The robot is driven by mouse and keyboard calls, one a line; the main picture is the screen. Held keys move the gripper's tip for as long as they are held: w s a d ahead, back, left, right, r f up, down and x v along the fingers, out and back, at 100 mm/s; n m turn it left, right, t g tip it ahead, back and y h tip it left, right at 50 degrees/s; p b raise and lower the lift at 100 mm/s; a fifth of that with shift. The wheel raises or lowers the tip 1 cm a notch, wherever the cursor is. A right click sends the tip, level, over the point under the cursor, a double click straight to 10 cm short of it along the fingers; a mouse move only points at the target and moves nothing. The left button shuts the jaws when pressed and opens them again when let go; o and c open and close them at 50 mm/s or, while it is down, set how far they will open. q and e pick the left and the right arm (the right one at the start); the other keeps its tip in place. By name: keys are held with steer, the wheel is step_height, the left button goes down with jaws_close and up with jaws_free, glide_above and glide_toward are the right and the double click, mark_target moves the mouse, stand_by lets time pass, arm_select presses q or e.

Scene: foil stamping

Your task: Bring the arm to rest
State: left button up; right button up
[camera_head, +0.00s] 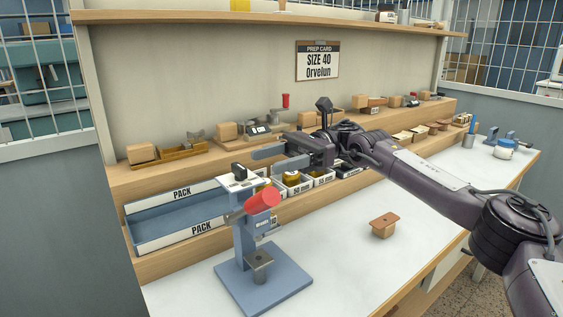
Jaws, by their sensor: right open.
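My right arm (425,185) reaches in from the right across the bench. Its gripper (272,160) is open, with its fingers pointing left, and I see nothing between them. In the picture it lies above and behind the blue-grey stamping press (243,240), in front of the back ledge. I cannot tell its exact height over the small bins. My left gripper does not show.
The press has a red handle (262,198). A PACK tray (170,243) stands at the left, and labelled bins (297,189) stand behind the press. The front middle bench is clear.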

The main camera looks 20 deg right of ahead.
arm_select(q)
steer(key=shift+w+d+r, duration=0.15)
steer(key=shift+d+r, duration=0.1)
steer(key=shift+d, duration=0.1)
